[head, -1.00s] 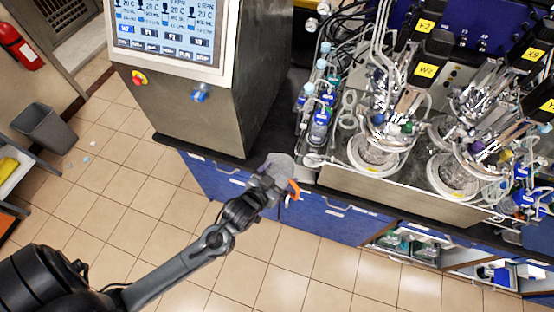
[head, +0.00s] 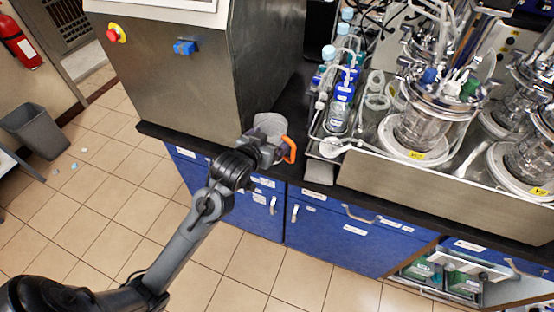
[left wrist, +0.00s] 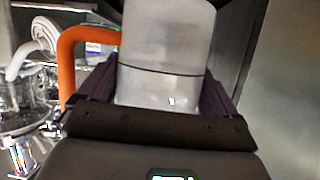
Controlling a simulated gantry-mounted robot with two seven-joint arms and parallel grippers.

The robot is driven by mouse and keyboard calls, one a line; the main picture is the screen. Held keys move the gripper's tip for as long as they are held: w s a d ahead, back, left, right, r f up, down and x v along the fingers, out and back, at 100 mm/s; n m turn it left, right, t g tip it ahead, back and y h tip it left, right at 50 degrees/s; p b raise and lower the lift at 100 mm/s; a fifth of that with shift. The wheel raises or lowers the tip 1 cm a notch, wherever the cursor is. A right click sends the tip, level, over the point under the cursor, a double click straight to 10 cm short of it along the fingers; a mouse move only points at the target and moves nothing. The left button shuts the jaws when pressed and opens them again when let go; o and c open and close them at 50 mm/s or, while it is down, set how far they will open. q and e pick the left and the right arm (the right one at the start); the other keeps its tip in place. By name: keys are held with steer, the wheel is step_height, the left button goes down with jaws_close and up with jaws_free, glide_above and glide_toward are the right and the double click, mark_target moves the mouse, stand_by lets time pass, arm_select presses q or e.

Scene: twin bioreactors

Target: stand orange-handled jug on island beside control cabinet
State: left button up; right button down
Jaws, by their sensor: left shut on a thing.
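The jug looks about upright. The gripper hides its base, so I cannot tell whether it touches the top. My right gripper is in neither view.
A steel tray with glass bioreactors (head: 420,125) and blue-labelled bottles (head: 340,105) stands close right of the jug. Blue drawers (head: 345,235) lie below the island edge. A grey bin (head: 36,130) stands on the floor at left. A narrow dark strip of top is free between cabinet and tray.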

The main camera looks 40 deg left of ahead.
arm_select(q)
steer(key=shift+w+a+f+b, duration=0.3)
steer(key=shift+a+f+b, duration=0.05)
steer(key=shift+a+f, duration=0.05)
steer(key=shift+w+a+f+b, duration=0.6)
steer(key=shift+w+a+f, duration=0.3)
steer(key=shift+w+f, duration=0.75)
steer(key=shift+w+a+f+b, duration=0.55)
steer(key=shift+w+a+f, duration=0.3)
steer(key=shift+w+f, duration=0.85)
steer(key=shift+w+a+f+b, duration=0.6)
steer(key=shift+w+a+f, duration=0.3)
steer(key=shift+w+f, duration=0.75)
steer(key=shift+s+f, duration=0.15)
steer(key=shift+f, duration=0.05)
steer(key=shift+f, duration=0.1)
steer(key=o, duration=1.1)
steer(key=shift+f, duration=0.1)
